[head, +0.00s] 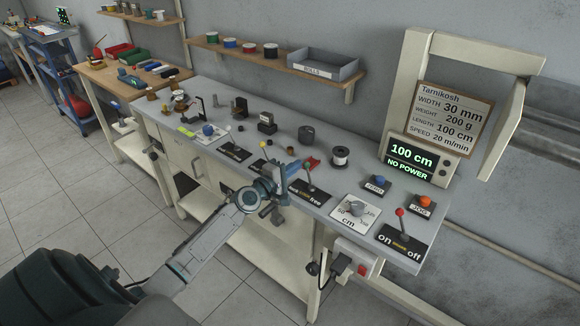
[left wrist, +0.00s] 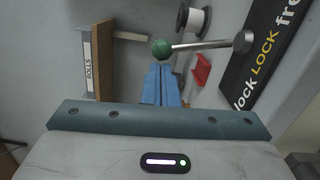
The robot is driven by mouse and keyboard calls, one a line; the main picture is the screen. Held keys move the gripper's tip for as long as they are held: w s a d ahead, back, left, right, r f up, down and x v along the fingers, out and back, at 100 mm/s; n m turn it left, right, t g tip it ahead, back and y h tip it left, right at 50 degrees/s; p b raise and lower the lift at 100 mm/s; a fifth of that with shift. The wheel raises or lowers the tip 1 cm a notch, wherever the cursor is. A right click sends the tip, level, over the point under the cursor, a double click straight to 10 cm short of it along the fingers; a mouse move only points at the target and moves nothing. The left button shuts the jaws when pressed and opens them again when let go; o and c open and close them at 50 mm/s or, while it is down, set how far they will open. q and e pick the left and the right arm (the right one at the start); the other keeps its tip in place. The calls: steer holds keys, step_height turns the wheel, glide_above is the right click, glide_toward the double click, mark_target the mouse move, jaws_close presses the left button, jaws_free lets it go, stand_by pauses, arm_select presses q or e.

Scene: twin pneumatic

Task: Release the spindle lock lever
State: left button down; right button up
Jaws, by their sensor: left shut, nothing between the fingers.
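The spindle lock lever (left wrist: 205,45) is a metal rod with a green ball knob (left wrist: 162,49) and a round pivot. In the head view the lever (head: 309,180) stands up from its black plate (head: 310,195), with the word free at one end. My left gripper (head: 294,170) is shut and empty, beside the knob. In the left wrist view the blue fingertips (left wrist: 161,70) are together, just below the knob in the picture. I cannot tell whether they touch it. My right gripper is not in view.
A red part (head: 313,161) and a white spool (head: 340,156) stand close behind the lever. To the right are a dial (head: 357,208) and a red-knobbed on/off lever (head: 402,225). The display (head: 411,158) reads 100 cm, NO POWER. A shelf (head: 275,62) hangs behind.

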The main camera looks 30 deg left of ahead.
arm_select(q)
steer(key=shift+d+r+m+p, duration=0.5)
steer(key=shift+d+m, duration=0.1)
steer(key=shift+m, duration=0.2)
steer(key=shift+s+d+r+m+p, duration=0.1)
steer(key=shift+d+r+m+p, duration=0.1)
steer(key=shift+d+m+p, duration=0.45)
steer(key=d+m, duration=0.2)
steer(key=m, duration=0.1)
steer(key=shift+s+d+m, duration=0.1)
steer(key=shift+d+m, duration=0.15)
steer(key=shift+s+d+f+m+g, duration=0.15)
steer(key=shift+d+m+g, duration=0.15)
steer(key=shift+d+m, duration=0.5)
steer(key=shift+a, duration=0.1)
